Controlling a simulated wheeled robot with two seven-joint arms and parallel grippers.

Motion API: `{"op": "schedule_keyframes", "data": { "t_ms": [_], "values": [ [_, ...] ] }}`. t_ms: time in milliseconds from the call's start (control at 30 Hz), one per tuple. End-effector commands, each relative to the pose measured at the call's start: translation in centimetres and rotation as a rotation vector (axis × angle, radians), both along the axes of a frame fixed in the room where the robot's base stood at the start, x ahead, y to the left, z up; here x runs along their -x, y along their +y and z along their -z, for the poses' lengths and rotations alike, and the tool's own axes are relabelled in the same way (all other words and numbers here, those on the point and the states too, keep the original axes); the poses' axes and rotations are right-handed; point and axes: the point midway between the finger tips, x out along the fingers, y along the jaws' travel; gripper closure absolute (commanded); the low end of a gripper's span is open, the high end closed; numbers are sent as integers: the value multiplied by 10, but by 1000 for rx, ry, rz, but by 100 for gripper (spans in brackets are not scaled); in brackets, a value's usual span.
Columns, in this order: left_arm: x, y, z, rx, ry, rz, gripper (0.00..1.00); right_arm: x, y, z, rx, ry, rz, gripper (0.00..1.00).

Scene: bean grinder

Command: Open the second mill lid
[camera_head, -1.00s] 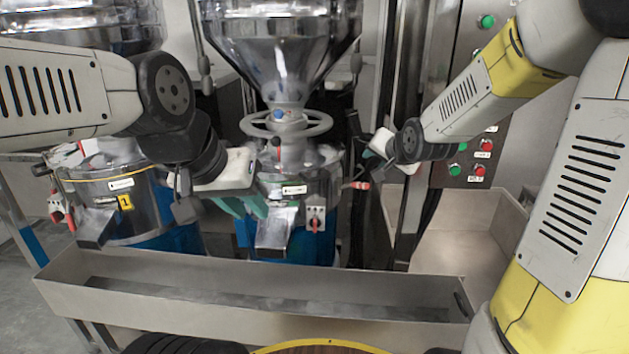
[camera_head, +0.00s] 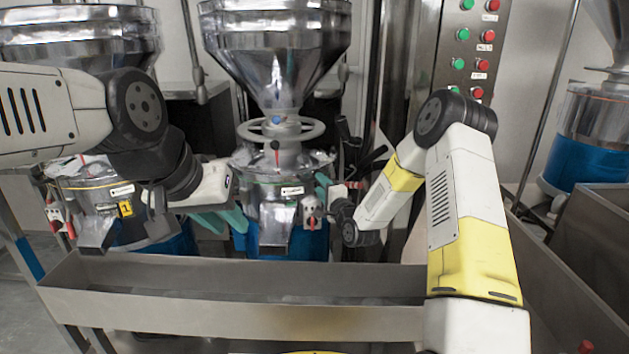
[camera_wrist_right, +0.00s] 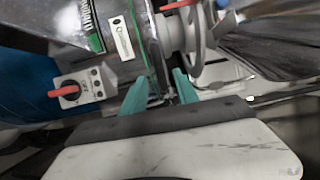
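The second mill (camera_head: 280,195) stands in the middle of the head view, a metal body with a blue base. Its metal lid (camera_head: 262,160) sits flat on top below the handwheel (camera_head: 281,130) and looks closed. My left gripper (camera_head: 222,220) has green fingers spread apart at the mill's left side, with nothing seen between them. My right gripper (camera_head: 324,186) is at the mill's right side, partly hidden by its wrist. In the right wrist view its green fingers (camera_wrist_right: 160,92) are apart on either side of a thin metal part at the mill's rim. Contact cannot be told.
A large metal hopper (camera_head: 277,45) rises above the mill. Another mill (camera_head: 105,200) stands to the left. A long metal trough (camera_head: 240,315) runs in front. A panel of green and red buttons (camera_head: 468,45) is at the back right. A red-handled switch (camera_wrist_right: 75,92) sits on the mill's front.

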Motion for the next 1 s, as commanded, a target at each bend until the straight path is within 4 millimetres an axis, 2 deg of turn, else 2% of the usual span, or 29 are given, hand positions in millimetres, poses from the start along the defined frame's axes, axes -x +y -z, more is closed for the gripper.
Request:
{"op": "schedule_keyframes", "data": {
  "t_ms": [100,300,633,667,833,1000],
  "values": [
    [0,0,0,0,0,0,72,-19,9,-2,1,-4,-2,64],
    [0,0,0,0,0,0,72,-40,17,-2,2,0,-1,64],
    [0,0,0,0,0,0,72,-44,18,-2,3,1,0,64],
    [0,0,0,0,0,0,72,-44,18,-2,3,1,0,66],
    [0,0,0,0,0,0,72,-44,18,-3,3,1,0,99],
    [0,0,0,0,0,0,72,-44,18,-2,3,1,0,100]
  ]
}}
